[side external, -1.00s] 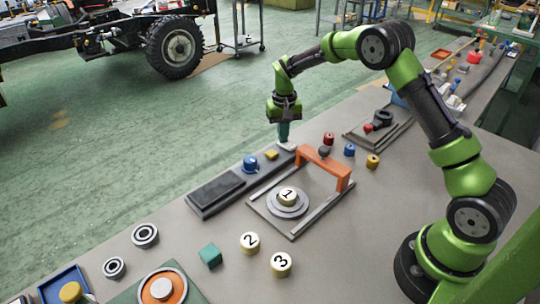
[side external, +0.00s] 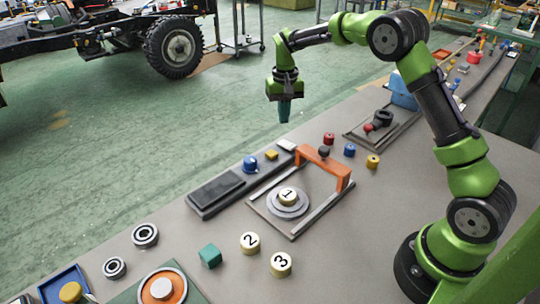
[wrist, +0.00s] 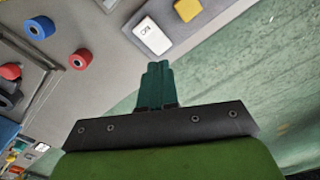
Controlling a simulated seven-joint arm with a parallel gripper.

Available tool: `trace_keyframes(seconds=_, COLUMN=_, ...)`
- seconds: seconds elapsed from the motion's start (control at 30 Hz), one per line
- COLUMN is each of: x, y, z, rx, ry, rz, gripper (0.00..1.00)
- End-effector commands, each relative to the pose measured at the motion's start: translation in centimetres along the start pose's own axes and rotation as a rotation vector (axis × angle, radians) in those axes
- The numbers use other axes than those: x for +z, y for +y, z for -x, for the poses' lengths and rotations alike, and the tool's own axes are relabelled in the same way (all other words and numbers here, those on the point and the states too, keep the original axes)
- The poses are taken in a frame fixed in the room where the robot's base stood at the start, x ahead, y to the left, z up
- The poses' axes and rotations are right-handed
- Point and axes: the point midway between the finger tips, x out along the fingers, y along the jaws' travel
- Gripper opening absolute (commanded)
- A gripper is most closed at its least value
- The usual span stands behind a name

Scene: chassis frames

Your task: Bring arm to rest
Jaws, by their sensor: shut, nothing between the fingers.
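My gripper (side external: 284,112) hangs above the far edge of the bench in the side external view, fingers pointing down. Its teal fingers are shut with nothing between them, and they also show close together in the wrist view (wrist: 156,72). A white block (side external: 287,145) lies below the gripper at the end of a dark bar (side external: 218,192). The gripper is clear of it. In the wrist view the white block (wrist: 152,33) lies just beyond the fingertips, with a yellow block (wrist: 187,9) to its right.
Red (side external: 329,138), blue (side external: 349,150) and yellow (side external: 373,161) spools stand right of the bridge. Free air surrounds the gripper over the green floor.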

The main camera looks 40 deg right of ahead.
Motion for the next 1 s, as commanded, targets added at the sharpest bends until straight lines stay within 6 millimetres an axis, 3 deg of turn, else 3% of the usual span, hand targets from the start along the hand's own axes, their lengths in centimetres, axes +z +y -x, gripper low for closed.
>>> trace_keyframes(seconds=0.33, x=-0.1, y=0.0, z=-0.1, rx=-0.002, ry=0.009, rz=0.003, gripper=0.00)
trace_keyframes(seconds=0.47, x=1.6, y=0.4, z=-1.1, rx=-0.011, ry=-0.009, rz=0.009, gripper=0.00)
trace_keyframes(seconds=0.67, x=6.7, y=0.6, z=3.0, rx=-0.089, ry=0.045, rz=0.029, gripper=0.00)
trace_keyframes(seconds=0.8, x=11.2, y=0.9, z=6.5, rx=-0.155, ry=0.108, rz=0.050, gripper=0.00)
trace_keyframes(seconds=1.0, x=18.3, y=1.9, z=10.1, rx=-0.247, ry=0.214, rz=0.085, gripper=0.00)
